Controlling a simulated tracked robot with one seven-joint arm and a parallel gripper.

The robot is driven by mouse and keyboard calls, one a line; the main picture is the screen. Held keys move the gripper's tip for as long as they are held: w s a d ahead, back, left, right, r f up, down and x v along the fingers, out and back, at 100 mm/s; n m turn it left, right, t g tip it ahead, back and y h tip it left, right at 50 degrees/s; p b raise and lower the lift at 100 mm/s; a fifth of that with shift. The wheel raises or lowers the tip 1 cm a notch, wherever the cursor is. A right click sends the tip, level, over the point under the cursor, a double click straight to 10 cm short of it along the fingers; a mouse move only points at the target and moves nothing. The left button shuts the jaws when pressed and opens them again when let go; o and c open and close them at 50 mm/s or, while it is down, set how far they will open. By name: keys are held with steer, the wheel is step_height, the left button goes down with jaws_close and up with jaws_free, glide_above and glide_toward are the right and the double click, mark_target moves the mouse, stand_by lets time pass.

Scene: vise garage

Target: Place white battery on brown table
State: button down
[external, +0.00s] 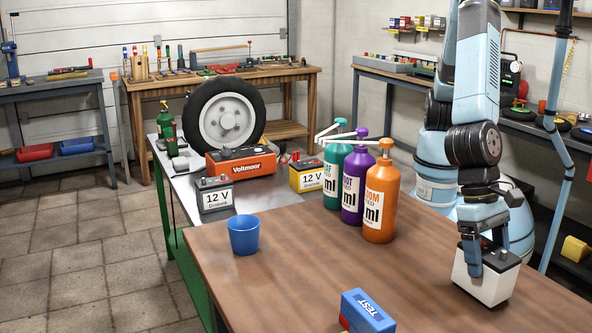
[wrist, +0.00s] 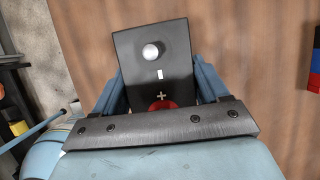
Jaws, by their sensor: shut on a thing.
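The white battery (external: 484,279) with a dark top is at the right side of the brown table (external: 290,262). My gripper (external: 484,252) points down and is shut on the battery from above. In the wrist view, the battery's dark top (wrist: 160,65) shows a round light terminal, a plus mark and a red terminal, with my gripper's blue fingers (wrist: 160,88) on both sides. The battery is on or very close to the table top; I cannot tell whether its base touches.
Pump bottles, teal (external: 336,172), purple (external: 355,188) and orange (external: 380,204), stand left of my arm. A blue cup (external: 243,235) and a blue TEST box (external: 366,311) are on the brown table. Two 12 V batteries, grey (external: 214,199) and yellow (external: 306,176), stand farther back. The table's middle is clear.

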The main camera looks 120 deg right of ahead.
steer(key=shift+f, duration=0.35)
jaws_free()
steer(key=shift+f, duration=0.15)
steer(key=v, duration=1.1)
steer(key=shift+d+r, duration=0.15)
steer(key=shift+r, duration=0.2)
steer(key=shift+d+r, duration=0.15)
steer(key=shift+r, duration=0.05)
